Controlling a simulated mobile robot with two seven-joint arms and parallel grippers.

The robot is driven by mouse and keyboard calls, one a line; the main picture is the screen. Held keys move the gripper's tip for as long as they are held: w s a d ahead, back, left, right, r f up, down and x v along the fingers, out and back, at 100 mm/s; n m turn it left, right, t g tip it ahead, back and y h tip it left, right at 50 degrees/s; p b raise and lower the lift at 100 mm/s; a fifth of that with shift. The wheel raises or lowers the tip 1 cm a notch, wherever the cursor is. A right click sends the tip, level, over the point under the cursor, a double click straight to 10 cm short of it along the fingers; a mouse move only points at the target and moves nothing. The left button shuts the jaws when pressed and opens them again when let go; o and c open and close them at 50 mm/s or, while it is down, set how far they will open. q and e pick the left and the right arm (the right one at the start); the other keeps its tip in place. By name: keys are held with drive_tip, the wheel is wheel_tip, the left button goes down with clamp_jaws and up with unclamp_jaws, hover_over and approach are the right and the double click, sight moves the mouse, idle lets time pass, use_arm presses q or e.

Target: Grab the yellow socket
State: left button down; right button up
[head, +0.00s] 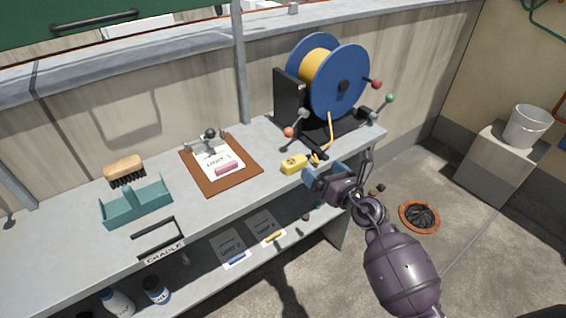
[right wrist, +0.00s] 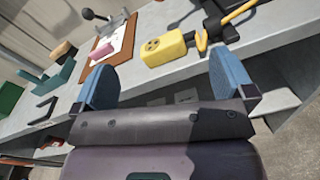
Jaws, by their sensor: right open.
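The yellow socket (head: 294,164) lies on the grey bench top near its front edge, at the end of a yellow cord that runs to the blue reel. It also shows in the right wrist view (right wrist: 164,48), just beyond the fingers and between their lines. My right gripper (head: 311,174) is at the bench's front edge, beside the socket on its right and near side. Its blue fingers are apart with nothing between them. In the right wrist view the open fingers (right wrist: 164,84) point toward the socket. My left gripper is not in view.
The blue cord reel (head: 340,82) stands behind the socket, with coloured knobs around it. A clipboard (head: 221,163) with a pink block lies to the left. A brush (head: 124,171) and teal holder (head: 137,203) are farther left. A lower shelf (head: 213,268) runs beneath the bench.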

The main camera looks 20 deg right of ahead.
sight(296, 161)
drive_tip(key=w+f+n, duration=0.1)
drive_tip(key=w+a+f+n+g, duration=0.1)
drive_tip(key=w+a+n, duration=0.1)
drive_tip(key=shift+w+a+f+n+g+b, duration=0.2)
drive_tip(key=shift+w+f+n+g+b, duration=0.1)
drive_tip(key=shift+w+f+n+b, duration=0.1)
drive_tip(key=shift+w+a, duration=0.25)
drive_tip(key=shift+w, duration=0.45)
drive_tip(key=b+x, duration=0.1)
drive_tip(key=x, duration=0.3)
drive_tip(key=shift+a, duration=0.15)
drive_tip(key=shift+w+a, duration=0.15)
drive_tip(key=shift+w, duration=0.35)
drive_tip(key=shift+c, duration=0.2)
drive_tip(key=c, duration=0.8)
